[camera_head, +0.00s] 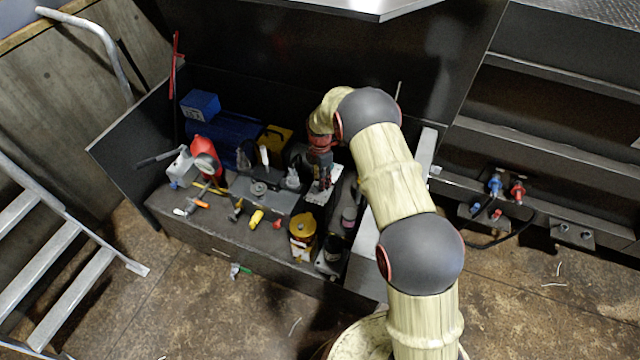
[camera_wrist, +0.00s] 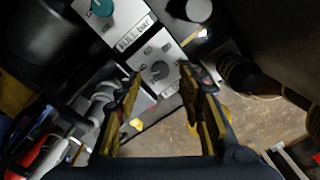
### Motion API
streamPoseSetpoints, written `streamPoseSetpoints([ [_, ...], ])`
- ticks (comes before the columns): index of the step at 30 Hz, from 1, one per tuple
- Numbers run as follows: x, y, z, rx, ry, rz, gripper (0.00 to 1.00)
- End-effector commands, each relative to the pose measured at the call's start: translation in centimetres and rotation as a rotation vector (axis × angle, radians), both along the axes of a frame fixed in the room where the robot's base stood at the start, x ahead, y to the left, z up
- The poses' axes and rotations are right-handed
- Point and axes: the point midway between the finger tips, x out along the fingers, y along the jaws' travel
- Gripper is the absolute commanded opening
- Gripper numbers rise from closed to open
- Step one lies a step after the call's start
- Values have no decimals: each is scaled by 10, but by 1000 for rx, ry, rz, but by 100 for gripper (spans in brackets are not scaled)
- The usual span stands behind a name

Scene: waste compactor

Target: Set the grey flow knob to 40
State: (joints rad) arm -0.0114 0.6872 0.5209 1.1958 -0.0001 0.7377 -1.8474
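The grey flow knob (camera_wrist: 159,69) is a small round dial on a white panel (camera_wrist: 146,48) in the wrist view. Small markings surround it, too blurred to read, so its setting cannot be told. My gripper (camera_wrist: 160,84) is open, with one finger on each side of the knob's panel. The knob shows between the fingertips, with nothing held; whether they touch it cannot be told. In the head view my gripper (camera_head: 320,178) is over the bench by a pale panel (camera_head: 326,190), and the knob is hidden or too small to make out.
A second white panel with a teal knob (camera_wrist: 102,7) adjoins in the wrist view. The bench (camera_head: 220,228) is crowded: a yellow can (camera_head: 302,226), a dark can (camera_head: 333,248), a red container (camera_head: 204,152), a blue box (camera_head: 200,105) and several small tools. Floor in front is mostly clear.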

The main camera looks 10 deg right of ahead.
Motion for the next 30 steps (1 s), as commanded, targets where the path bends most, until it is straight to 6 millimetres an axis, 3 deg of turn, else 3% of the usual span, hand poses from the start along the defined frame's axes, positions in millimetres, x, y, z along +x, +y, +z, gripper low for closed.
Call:
streamPoseSetpoints([
  [6,1,0,47,0,-2,0,39],
  [12,1,0,76,0,-2,0,39],
  [18,0,0,86,0,0,0,39],
  [30,0,0,87,0,0,0,39],
])
